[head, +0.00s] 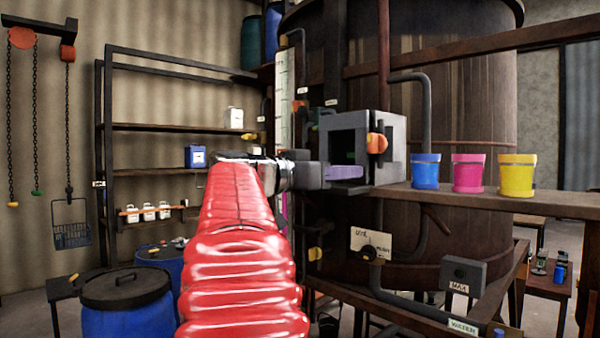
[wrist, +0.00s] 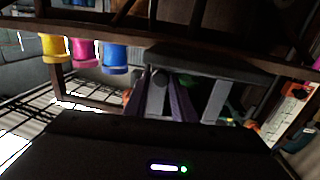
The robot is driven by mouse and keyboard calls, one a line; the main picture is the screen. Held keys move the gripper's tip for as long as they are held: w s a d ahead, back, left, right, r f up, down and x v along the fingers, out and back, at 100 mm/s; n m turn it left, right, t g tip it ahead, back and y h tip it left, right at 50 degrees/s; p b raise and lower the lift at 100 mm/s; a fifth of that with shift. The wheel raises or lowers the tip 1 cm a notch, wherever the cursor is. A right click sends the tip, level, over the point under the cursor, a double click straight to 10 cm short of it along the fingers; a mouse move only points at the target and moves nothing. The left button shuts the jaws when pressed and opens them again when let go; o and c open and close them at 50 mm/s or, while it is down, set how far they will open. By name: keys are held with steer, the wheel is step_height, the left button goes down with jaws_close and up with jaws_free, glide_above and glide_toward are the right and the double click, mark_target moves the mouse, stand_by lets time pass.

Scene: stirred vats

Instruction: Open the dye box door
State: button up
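The dye box (head: 390,165) is a grey box mounted in front of the big wooden vat. A dark square opening (head: 347,143) shows on its left-hand face, and an orange knob (head: 376,143) sits by its front corner. I cannot make out a separate door panel. My gripper (head: 345,173) is at the lower edge of the opening, with a purple finger part showing; contact cannot be told. In the wrist view my gripper (wrist: 184,100) shows grey and purple finger parts close to dark surfaces. The gap between the fingers is unclear.
Blue (head: 425,171), pink (head: 468,173) and yellow (head: 517,175) cups stand on a wooden ledge (head: 480,203) right of the box. A grey pipe (head: 425,110) rises behind it. A blue barrel (head: 127,305) stands at lower left, near a shelf rack (head: 175,127).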

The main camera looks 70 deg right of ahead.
steer(key=shift+s, duration=0.1)
jaws_close()
